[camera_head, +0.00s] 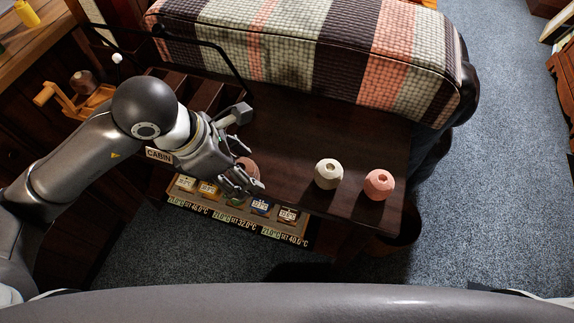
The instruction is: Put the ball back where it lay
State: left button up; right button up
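A brownish ball (248,166) is at the left, partly hidden by my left gripper. My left gripper (245,149) is over the bench's left part with its fingers spread apart. One finger lies over or beside the brownish ball; whether they touch cannot be told. My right gripper is not in view.
The dark bench (290,135) is bare between the balls and a striped padded cushion (300,50) behind. A panel (240,211) with coloured labels and temperature readouts runs along the front edge. A divided dark box (205,97) and wire frame stand back left.

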pick_arm(q)
jog(key=shift+d+r+n, duration=0.2)
jog(key=shift+d+n, duration=0.1)
jog(key=shift+n, duration=0.2)
jog(key=shift+w+d+f, duration=0.1)
jog(key=shift+w+d, duration=0.1)
jog(key=shift+w+d+f+p, duration=0.35)
jog(key=shift+w+d+f, duration=0.9)
jog(key=shift+w+f, duration=0.5)
jog(key=shift+w+d+f+p, duration=0.35)
jog(key=shift+w+d+f, duration=1.05)
jog(key=shift+w, duration=0.5)
jog(key=shift+w+d+f+p, duration=0.35)
jog(key=shift+w+d+f, duration=0.8)
jog(key=shift+w+f, duration=0.65)
notch_tip(320, 180, down, 2)
jog(key=shift+f+p, duration=0.2)
jog(key=shift+p, duration=0.2)
jog(key=shift+f, duration=0.25)
jog(key=shift+f, duration=0.1)
